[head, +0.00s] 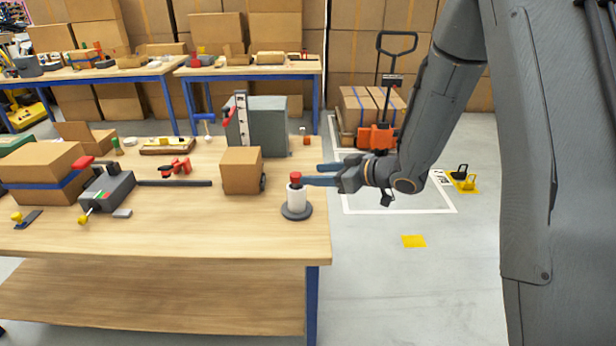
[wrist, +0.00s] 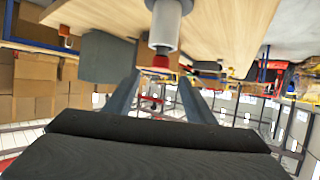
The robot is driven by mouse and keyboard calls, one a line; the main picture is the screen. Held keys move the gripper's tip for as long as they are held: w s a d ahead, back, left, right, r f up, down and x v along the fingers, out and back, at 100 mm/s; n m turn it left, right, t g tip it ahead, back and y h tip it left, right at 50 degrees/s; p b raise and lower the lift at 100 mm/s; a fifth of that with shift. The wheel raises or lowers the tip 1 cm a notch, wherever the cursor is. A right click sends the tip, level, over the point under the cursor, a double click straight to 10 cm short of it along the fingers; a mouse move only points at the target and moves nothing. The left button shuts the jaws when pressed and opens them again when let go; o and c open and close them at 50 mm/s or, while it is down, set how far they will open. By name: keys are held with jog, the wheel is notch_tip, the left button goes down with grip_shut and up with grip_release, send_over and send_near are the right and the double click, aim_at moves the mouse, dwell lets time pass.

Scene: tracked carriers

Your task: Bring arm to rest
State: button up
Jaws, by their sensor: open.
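My gripper (head: 322,174) is at the right end of the wooden table, level with the top of a white cylinder. Its two blue-grey fingers point left and stand apart with nothing between them. The white cylinder (head: 296,197) stands upright on a round grey base and has a red cap (head: 295,178). In the wrist view the image is upside down; the open gripper (wrist: 158,84) shows with the white cylinder (wrist: 165,30) and its red cap (wrist: 160,61) just beyond the fingertips. I cannot tell whether a finger touches the cap.
The wooden table (head: 150,240) holds a small cardboard box (head: 241,170), a grey box (head: 263,125), a larger carton (head: 42,175) and a dark device (head: 106,190). A small orange-capped bottle (head: 305,137) stands near the right edge. A pallet jack (head: 376,136) is behind my arm. Floor at right is mostly clear.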

jog(key=shift+s+d+r, duration=0.25)
jog(key=shift+s+d, duration=0.15)
jog(key=shift+d, duration=0.05)
jog(key=s+d+m+h, duration=0.6)
jog(key=d+h, duration=0.4)
jog(key=d, duration=0.3)
jog(key=s+m+g, duration=0.4)
jog(key=s+g, duration=0.3)
jog(key=s, duration=1.4)
jog(key=shift+a+f+g+h, duration=0.15)
jog(key=shift+f+g+h, duration=0.15)
jog(key=shift+f+h, duration=0.1)
